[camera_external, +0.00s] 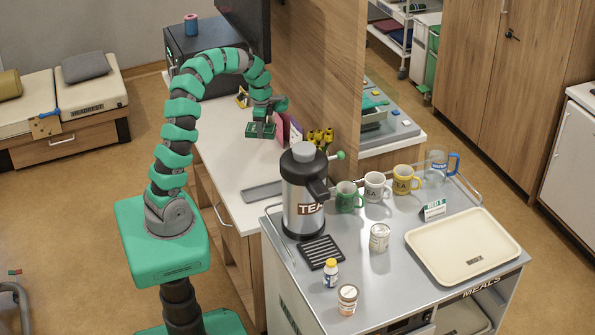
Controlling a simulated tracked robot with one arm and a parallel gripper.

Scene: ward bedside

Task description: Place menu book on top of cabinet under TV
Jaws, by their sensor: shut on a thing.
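My gripper (263,127) hangs low over the white top of the long cabinet (222,125), below the dark TV (243,22). I cannot tell whether the book touches the cabinet top.
A grey tray (263,192) lies on the cabinet top's near part. Yellow flowers (320,137) stand right of my gripper. The trolley (395,275) in front carries a tea urn (304,190), mugs and a cream tray (463,247).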

